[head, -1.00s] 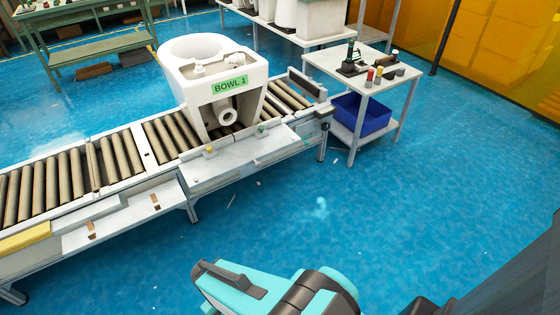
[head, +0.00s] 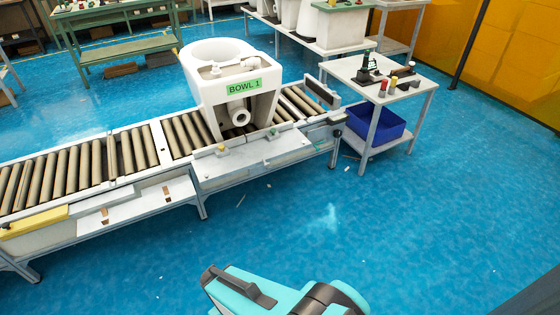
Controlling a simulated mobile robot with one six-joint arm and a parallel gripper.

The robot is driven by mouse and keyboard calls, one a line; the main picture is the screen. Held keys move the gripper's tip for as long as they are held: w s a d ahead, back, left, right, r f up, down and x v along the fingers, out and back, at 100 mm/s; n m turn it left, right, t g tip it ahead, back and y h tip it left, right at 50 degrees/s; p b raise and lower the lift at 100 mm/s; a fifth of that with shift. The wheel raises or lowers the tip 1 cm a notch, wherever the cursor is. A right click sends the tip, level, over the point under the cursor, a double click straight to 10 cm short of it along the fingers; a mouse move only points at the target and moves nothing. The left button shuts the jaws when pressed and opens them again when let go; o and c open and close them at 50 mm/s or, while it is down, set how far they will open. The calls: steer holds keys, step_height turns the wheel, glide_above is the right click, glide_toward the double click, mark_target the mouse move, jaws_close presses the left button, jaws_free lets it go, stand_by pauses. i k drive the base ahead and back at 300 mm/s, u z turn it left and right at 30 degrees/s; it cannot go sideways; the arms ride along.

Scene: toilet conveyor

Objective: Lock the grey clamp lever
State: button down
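I cannot make out a grey clamp lever for certain at this size. A small dark knob or handle (head: 337,133) sits at the right end of the roller conveyor (head: 62,208). A dark green upright device (head: 366,68) stands on the small side table (head: 345,69), and its details are too small to tell. A white toilet bowl (head: 208,88) with a green "BOWL 1" label stands on the conveyor. A teal and black part of my arm shows at the bottom edge, well apart from the conveyor. My gripper's fingertips do not show.
A blue bin (head: 372,130) sits on the side table's lower shelf. Red and yellow small items (head: 383,88) stand on its top. Green benches stand behind. The blue floor before the conveyor is mostly clear.

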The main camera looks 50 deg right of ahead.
mark_target(267, 164)
steer(key=u, duration=0.1)
steer(key=i, duration=0.95)
steer(key=z, duration=0.05)
